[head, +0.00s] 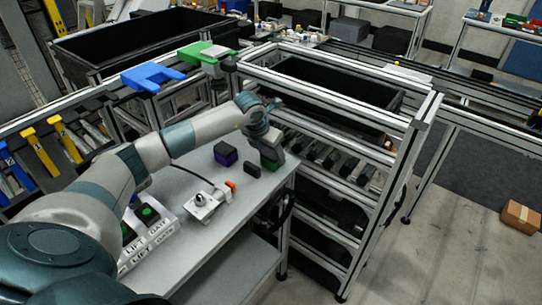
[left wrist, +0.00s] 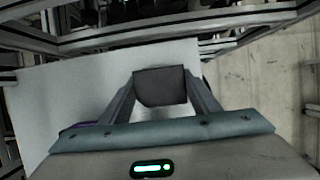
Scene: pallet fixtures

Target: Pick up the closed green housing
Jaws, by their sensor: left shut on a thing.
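The green housing (head: 270,163) shows as a dark block with green on its lower part, at the far right corner of the grey table (head: 235,228). My left gripper (head: 268,146) is above it, pointing down, and shut on it. In the left wrist view the housing's dark grey top (left wrist: 160,87) sits between the two fingers. The fingers and wrist hide part of the housing in the head view. I cannot tell whether it touches the table. My right gripper is not in view.
A purple-and-black housing (head: 225,153) and a small black part (head: 252,170) stand left of the green housing. A device with an orange part (head: 204,204) and a labelled button box (head: 148,232) are nearer. A metal rack (head: 362,190) borders the table's right side.

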